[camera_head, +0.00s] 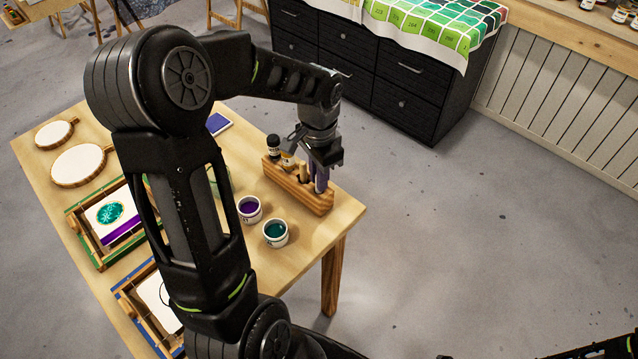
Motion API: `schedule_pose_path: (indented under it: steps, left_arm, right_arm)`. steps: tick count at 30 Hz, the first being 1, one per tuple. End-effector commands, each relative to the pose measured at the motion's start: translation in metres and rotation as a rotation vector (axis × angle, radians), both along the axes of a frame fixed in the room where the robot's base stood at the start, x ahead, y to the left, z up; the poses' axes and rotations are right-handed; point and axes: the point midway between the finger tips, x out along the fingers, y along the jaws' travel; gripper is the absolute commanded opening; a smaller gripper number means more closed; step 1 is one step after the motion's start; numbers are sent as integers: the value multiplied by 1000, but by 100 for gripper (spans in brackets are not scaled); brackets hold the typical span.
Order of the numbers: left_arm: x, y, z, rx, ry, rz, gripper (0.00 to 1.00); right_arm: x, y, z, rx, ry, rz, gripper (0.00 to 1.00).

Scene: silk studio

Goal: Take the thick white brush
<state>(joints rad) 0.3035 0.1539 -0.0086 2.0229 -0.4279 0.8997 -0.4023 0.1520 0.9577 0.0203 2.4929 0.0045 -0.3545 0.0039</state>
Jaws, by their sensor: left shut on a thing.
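A wooden holder block (317,204) stands near the right edge of the table, with several small items upright in it. My left gripper (321,164) is over the holder's right part, fingers pointing down. It is shut on an upright, pale purple-looking handle (320,183), whose lower end is at the holder. Whether it is the thick white brush, I cannot tell, as the fingers cover its top. A wooden handle stands just left of it. My right gripper is not in view.
Pots of purple paint (249,210) and teal paint (275,233) stand in front of the holder. A dark bottle (273,148) is at its left end. Framed screens and round hoops lie at left. My left arm hides the table's middle. A black cabinet (372,75) stands behind.

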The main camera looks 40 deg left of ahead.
Motion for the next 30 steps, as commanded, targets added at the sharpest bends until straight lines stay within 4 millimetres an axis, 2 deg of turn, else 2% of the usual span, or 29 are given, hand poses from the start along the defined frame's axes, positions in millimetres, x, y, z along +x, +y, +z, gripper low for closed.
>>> schedule_pose_path:
  steps: [8,11,21,25,30]
  left_arm:
    - [1,0,9,1,-3,0,0]
    - [1,0,22,2,-4,0,0]
    - [1,0,85,1,-5,0,0]
    - [0,0,98,1,-1,0,0]
    - [0,0,101,0,0,0,0]
  right_arm:
    - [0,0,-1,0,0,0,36]
    - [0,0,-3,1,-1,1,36]
    - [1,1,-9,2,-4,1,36]
    - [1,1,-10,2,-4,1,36]
    - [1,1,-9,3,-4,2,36]
